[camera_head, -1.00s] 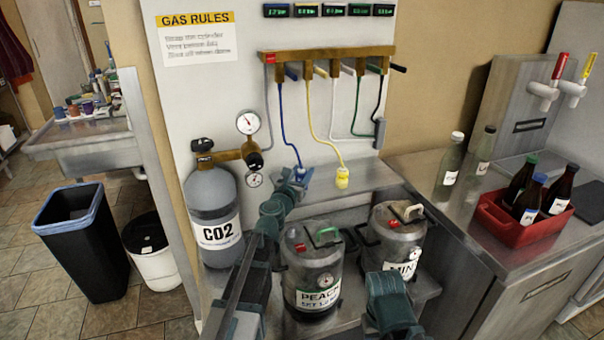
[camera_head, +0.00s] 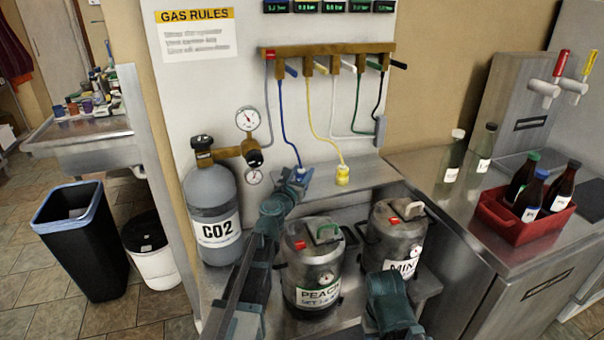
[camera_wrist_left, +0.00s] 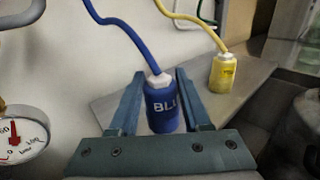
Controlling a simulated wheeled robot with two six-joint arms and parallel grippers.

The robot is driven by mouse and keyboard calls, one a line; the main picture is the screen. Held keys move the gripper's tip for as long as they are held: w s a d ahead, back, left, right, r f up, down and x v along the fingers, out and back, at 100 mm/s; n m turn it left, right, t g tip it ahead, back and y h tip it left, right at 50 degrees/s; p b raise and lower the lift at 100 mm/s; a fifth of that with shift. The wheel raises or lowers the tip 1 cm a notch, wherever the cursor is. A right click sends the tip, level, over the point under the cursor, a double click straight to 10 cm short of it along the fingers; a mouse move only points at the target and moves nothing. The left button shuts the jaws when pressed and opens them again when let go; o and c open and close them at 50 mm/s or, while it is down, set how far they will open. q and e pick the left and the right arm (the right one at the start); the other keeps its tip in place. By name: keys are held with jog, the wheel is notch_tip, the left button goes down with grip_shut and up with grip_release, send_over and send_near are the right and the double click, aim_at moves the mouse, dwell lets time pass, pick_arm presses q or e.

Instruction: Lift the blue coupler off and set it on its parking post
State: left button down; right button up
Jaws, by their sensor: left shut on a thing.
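The blue coupler (camera_wrist_left: 162,108) hangs from its blue hose between the fingers of my left gripper (camera_wrist_left: 158,84). In the head view, my left gripper (camera_head: 297,180) is shut on it at the back shelf, left of the yellow coupler (camera_head: 342,175). The coupler's base is hidden, so I cannot tell whether it touches the shelf. No parking post can be made out. The PEACH keg (camera_head: 313,275) stands in front of and below the gripper. The MIN-labelled keg (camera_head: 393,240) is to its right. My right arm shows at the bottom, without its fingers.
The shelf (camera_head: 325,190) has bare room around the yellow coupler. The CO2 cylinder (camera_head: 212,205) and a gauge (camera_head: 248,118) stand left of my arm. Hoses hang from the manifold (camera_head: 325,55) above. A red crate (camera_head: 520,225) with bottles is on the right counter.

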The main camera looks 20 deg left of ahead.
pick_arm(q)
jog(key=shift+f+b, duration=0.55)
jog(key=shift+b, duration=0.05)
dwell(0.9)
jog(key=shift+c, duration=1.4)
grip_release()
jog(key=shift+o, duration=0.4)
jog(key=shift+o, duration=1)
jog(key=shift+r, duration=0.15)
jog(key=shift+r+p, duration=3.65)
jog(key=shift+p, duration=0.2)
